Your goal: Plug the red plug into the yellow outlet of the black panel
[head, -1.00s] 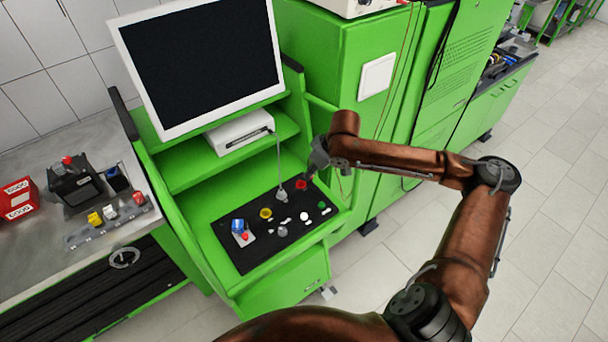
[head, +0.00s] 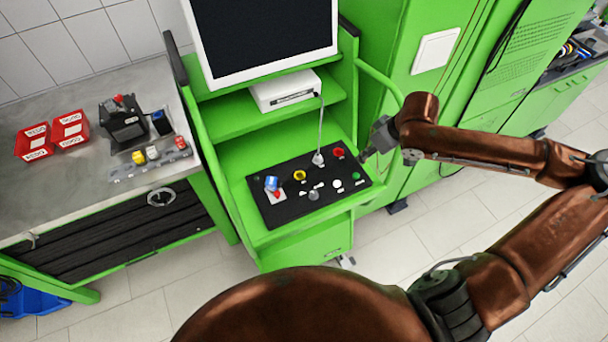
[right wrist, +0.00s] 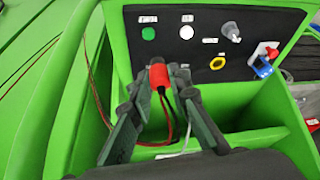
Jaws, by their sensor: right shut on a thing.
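The black panel (head: 318,205) lies on the green bench's lower shelf. Its yellow outlet (head: 299,175) is a ring near the panel's back edge; it also shows in the right wrist view (right wrist: 218,63), right of my fingers. My right gripper (head: 366,154) is beside the panel's right end in the head view. In the right wrist view its fingers are shut on the red plug (right wrist: 159,76), with red and dark leads trailing. The plug is apart from the yellow outlet. My left gripper is not in view.
A blue-and-red switch (head: 272,184) sits at the panel's left. A monitor (head: 262,38) stands above. Red bins (head: 70,130) are on the left table.

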